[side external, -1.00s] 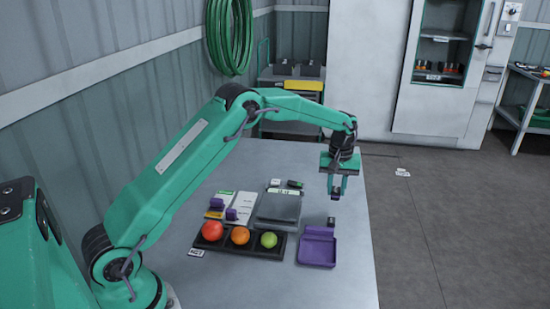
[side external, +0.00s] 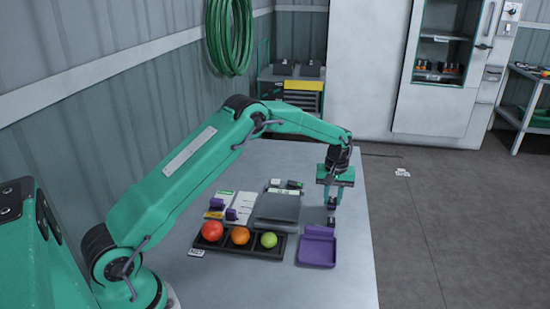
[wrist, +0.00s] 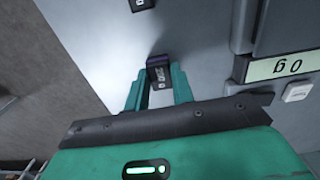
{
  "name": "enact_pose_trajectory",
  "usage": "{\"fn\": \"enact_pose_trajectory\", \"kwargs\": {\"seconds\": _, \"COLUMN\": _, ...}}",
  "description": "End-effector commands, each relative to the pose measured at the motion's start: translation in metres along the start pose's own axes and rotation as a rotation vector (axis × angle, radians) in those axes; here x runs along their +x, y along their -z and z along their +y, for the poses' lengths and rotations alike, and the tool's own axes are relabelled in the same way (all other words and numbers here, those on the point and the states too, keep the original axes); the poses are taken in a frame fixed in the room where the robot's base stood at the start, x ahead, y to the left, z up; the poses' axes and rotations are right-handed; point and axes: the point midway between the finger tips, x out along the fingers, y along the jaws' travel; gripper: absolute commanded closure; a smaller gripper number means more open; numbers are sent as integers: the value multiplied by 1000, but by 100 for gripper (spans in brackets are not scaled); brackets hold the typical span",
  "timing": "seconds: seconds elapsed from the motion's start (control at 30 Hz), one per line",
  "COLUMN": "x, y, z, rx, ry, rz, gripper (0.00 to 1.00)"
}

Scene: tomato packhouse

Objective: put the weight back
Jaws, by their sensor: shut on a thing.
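The weight is a small dark block (wrist: 159,77) with a white label and a purplish end. In the wrist view it sits between my fingertips. In the side view the weight (side external: 331,221) is just behind the purple tray (side external: 318,262), at or close to the table top. My gripper (side external: 332,208) points down over it and is shut on it; it also shows in the wrist view (wrist: 158,84). The grey scale (side external: 278,207) is left of my gripper. Its display (wrist: 283,65) appears upside down in the wrist view and seems to read 0 g.
A black tray (side external: 230,255) with red, orange and green tomatoes lies at the front left. White cards with purple blocks (side external: 231,214) lie left of the scale. A small dark item (side external: 294,184) lies behind it. The table's right edge is close to my gripper.

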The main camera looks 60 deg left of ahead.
Motion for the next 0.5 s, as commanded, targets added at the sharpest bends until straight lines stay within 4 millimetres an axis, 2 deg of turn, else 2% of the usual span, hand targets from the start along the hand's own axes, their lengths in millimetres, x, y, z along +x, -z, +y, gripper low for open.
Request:
{"fn": "enact_pose_trajectory", "kwargs": {"seconds": 0.3, "x": 2, "y": 0, "z": 0, "rx": 0, "ry": 0, "rz": 1, "gripper": 100}}
{"fn": "enact_pose_trajectory", "kwargs": {"seconds": 0.33, "x": 3, "y": 0, "z": 0, "rx": 0, "ry": 0, "rz": 0, "gripper": 74}}
{"fn": "enact_pose_trajectory", "kwargs": {"seconds": 0.43, "x": 3, "y": 0, "z": 0, "rx": 0, "ry": 0, "rz": 0, "gripper": 54}}
{"fn": "enact_pose_trajectory", "kwargs": {"seconds": 0.5, "x": 3, "y": 0, "z": 0, "rx": 0, "ry": 0, "rz": 0, "gripper": 54}}
